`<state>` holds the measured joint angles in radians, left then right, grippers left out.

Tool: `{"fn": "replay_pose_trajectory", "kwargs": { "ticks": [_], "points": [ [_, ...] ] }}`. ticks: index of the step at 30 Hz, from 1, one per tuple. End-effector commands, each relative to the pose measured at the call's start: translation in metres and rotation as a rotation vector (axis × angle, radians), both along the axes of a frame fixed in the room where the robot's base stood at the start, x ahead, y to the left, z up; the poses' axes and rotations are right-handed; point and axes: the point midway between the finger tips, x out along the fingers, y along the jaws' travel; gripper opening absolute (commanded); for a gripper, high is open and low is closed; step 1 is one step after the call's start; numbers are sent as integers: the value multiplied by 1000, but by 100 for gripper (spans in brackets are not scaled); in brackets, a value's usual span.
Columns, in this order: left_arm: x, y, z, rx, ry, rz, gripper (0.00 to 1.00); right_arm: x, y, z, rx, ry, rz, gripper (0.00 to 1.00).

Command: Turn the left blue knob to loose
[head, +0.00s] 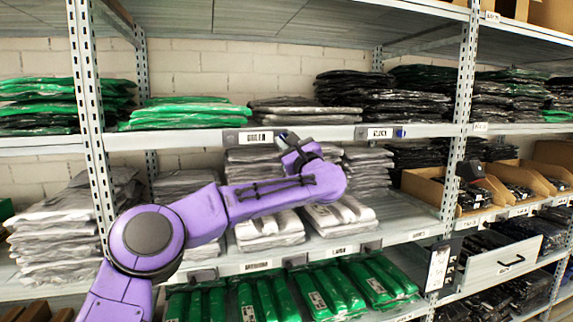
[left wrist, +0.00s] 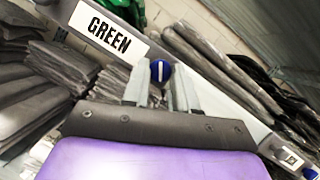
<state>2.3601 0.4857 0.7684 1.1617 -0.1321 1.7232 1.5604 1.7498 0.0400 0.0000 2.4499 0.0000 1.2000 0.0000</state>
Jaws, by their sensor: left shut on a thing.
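The left blue knob (left wrist: 162,71) shows in the left wrist view, a round blue cap with a white line that runs nearly upright in that picture. It sits on the grey shelf edge to the right of a white label (left wrist: 110,30) reading GREEN. My left gripper (left wrist: 160,84) has one finger on each side of the knob and is shut on it. In the head view my left gripper (head: 288,138) is at the upper shelf's front edge and hides this knob. Another blue knob (head: 400,132) shows farther right on the same edge. My right gripper is not in view.
The upper shelf edge (head: 200,139) runs across the view. Green bagged garments (head: 190,113) and dark garment stacks (head: 385,103) lie above it. Grey stacks (head: 265,230) lie below my left arm. A metal upright (head: 467,75) stands to the right, with cardboard bins (head: 430,187) near it.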

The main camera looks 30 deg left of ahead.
Motion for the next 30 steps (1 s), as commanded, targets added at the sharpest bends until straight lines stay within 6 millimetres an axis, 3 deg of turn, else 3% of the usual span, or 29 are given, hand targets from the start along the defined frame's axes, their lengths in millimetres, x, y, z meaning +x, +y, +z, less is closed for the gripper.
{"fn": "replay_pose_trajectory", "kwargs": {
  "ticks": [1,3,10,30],
  "points": [
    [1,-1,-8,-29,-34,0,0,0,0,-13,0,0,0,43],
    [1,-2,-6,-72,-83,0,0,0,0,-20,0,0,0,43],
    [3,-3,-1,-215,-248,0,0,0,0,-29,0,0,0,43],
    [5,-5,6,-571,-663,1,0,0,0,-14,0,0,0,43]
  ]
}}
